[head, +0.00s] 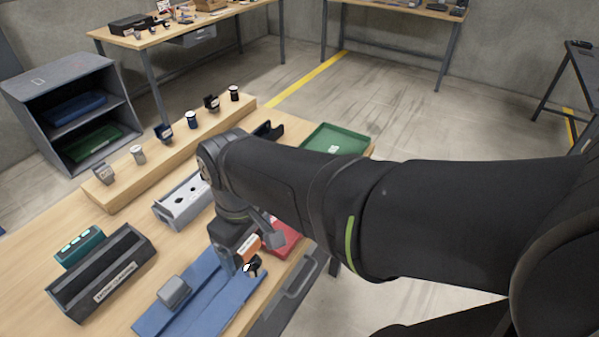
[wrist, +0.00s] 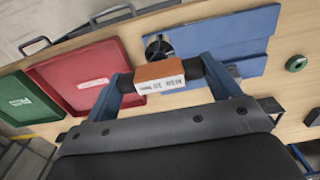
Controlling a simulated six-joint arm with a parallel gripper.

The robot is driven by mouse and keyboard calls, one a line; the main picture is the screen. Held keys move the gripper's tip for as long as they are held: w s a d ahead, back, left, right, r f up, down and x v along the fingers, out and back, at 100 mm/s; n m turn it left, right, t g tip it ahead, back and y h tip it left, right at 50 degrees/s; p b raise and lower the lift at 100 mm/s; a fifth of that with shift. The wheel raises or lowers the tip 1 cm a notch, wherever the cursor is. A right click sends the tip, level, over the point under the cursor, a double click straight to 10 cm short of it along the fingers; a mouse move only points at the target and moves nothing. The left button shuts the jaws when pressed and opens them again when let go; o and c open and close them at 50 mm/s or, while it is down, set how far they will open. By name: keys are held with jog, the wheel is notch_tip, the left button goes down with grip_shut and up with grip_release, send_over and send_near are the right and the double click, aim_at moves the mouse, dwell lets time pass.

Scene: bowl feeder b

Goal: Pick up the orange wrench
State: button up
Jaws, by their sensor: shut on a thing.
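In the head view the orange part (head: 248,247) shows at the fingertips, over the right side of the blue board (head: 205,295). My gripper (head: 238,262) points down there and is partly hidden by my arm. I cannot tell how far the wrench is above the board.
A red tray (head: 287,240) lies just beside my gripper, partly covered by my arm. A green tray (head: 335,139) is farther back. A grey block (head: 174,292) sits on the blue board. A long dark bin (head: 100,275) and a white-topped fixture (head: 184,200) stand to the left.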

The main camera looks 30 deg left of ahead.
jog(key=w+d+r, duration=0.5)
jog(key=d, duration=0.1)
jog(key=w+a+r, duration=0.2)
jog(key=w+a, duration=0.2)
jog(key=a, duration=0.5)
jog(key=w+a+r, duration=0.1)
jog(key=w+a, duration=0.3)
jog(key=a, duration=0.5)
jog(key=w+a+f, duration=0.1)
jog(key=a+f, duration=0.1)
jog(key=a, duration=0.7)
jog(key=w+a+f, duration=0.2)
jog(key=a, duration=0.7)
jog(key=shift+a+f, duration=0.25)
jog(key=shift+a, duration=0.1)
jog(key=shift+w+f, duration=0.1)
jog(key=shift+f, duration=2.1)
jog(key=shift+f, duration=1)
